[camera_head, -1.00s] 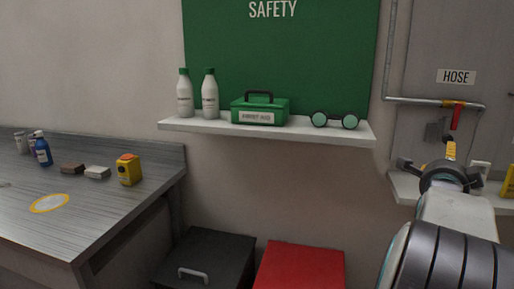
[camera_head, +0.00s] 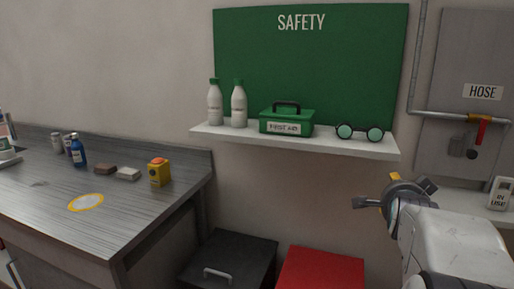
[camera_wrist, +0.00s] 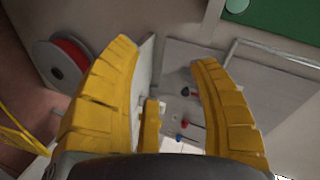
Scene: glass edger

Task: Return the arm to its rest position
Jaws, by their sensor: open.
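My gripper (camera_wrist: 168,75) shows in the wrist view as two yellow ribbed fingers spread apart, with nothing between them. In the head view my gripper (camera_head: 372,204) is at the right, in front of the wall below the shelf's right end; its fingers are small and partly hidden there by my wrist. My white arm comes in from the lower right corner.
A shelf (camera_head: 300,143) holds two bottles, a green first aid box (camera_head: 287,122) and goggles (camera_head: 360,132). The workbench (camera_head: 130,215) at left carries a yellow box (camera_head: 159,173) and other items. A black box (camera_head: 235,262) and red box (camera_head: 322,268) stand below.

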